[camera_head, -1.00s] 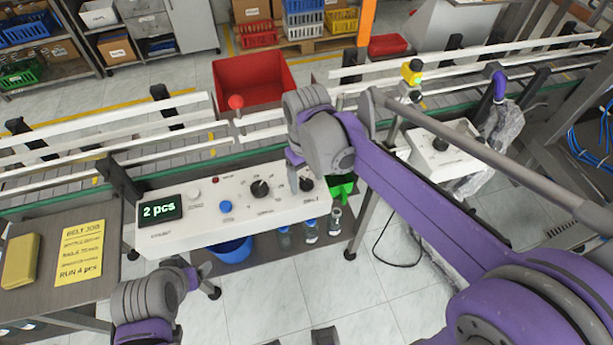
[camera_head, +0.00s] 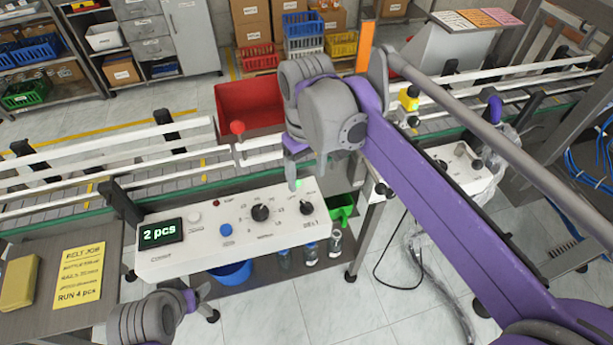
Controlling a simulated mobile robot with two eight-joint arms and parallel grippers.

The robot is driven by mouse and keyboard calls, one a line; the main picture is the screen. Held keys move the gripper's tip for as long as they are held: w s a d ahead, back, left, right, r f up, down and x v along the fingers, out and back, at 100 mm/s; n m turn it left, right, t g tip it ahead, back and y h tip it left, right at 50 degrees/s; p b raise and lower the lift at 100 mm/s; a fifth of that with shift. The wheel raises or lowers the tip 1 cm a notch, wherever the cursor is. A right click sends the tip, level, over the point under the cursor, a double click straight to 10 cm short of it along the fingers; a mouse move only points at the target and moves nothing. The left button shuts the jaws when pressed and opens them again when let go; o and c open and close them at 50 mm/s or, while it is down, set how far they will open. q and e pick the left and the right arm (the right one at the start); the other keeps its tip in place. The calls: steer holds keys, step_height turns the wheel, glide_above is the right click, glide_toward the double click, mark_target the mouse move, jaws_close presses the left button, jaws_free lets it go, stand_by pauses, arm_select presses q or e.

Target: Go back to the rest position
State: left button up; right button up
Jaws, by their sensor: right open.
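My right gripper (camera_head: 295,168) is open and empty, pointing down in front of the white control panel's back edge. The purple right arm crosses the view from the lower right. My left gripper (camera_head: 198,292) is low at the left, below the panel; its fingertips are small and partly turned away, so its opening is unclear.
A conveyor with white rails (camera_head: 100,140) runs behind the panel. A side table (camera_head: 50,320) at left holds a yellow note (camera_head: 80,275). A second white box (camera_head: 462,172) stands right.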

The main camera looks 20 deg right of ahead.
stand_by(0.4)
steer(key=s+d+f+m+t, duration=0.2)
steer(key=s+d+f, duration=0.1)
steer(key=s+f, duration=0.3)
steer(key=s+d+f+m+t, duration=0.2)
steer(key=s+d+f+t, duration=0.1)
steer(key=s+f, duration=0.4)
steer(key=shift+s+d+f+t, duration=0.2)
steer(key=shift+d+f+t, duration=0.1)
steer(key=shift+f, duration=0.15)
